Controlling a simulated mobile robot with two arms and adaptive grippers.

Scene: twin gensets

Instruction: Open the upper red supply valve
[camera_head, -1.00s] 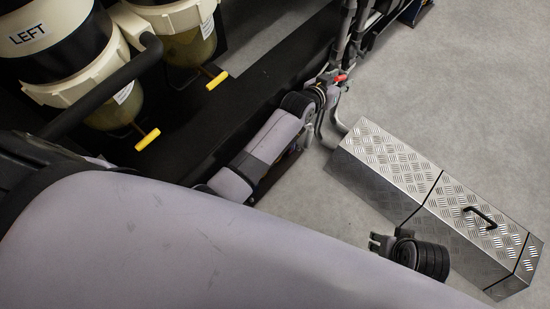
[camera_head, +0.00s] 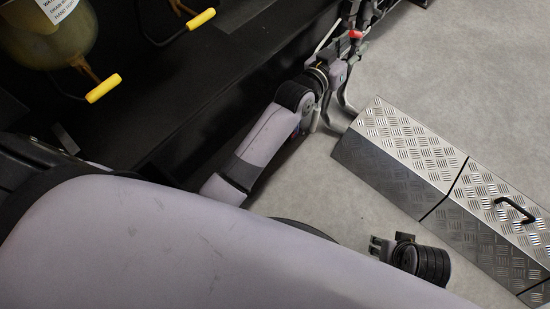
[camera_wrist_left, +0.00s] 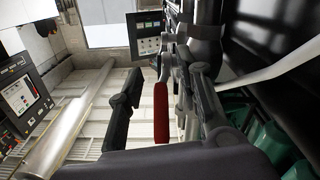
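A red valve handle (camera_head: 356,34) shows small at the top of the head view, among dark pipes just beyond my left gripper (camera_head: 341,72). In the left wrist view the red handle (camera_wrist_left: 161,112) is a long narrow lever. It lies between the two spread fingers of my left gripper (camera_wrist_left: 165,100), closer to the right finger in the picture. The left finger stands clear of it, and I cannot tell whether the right one touches it. The valve body is mostly hidden behind the gripper. My right gripper (camera_head: 380,247) is low in the head view, away from the valve, its opening unclear.
A checker-plate metal box (camera_head: 410,145) with a black handle stands on the grey floor (camera_head: 460,60) at right. Yellow drain handles (camera_head: 103,88) and a filter bowl (camera_head: 45,35) are at upper left. A white pipe or hose (camera_wrist_left: 270,65) runs close right of the left gripper.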

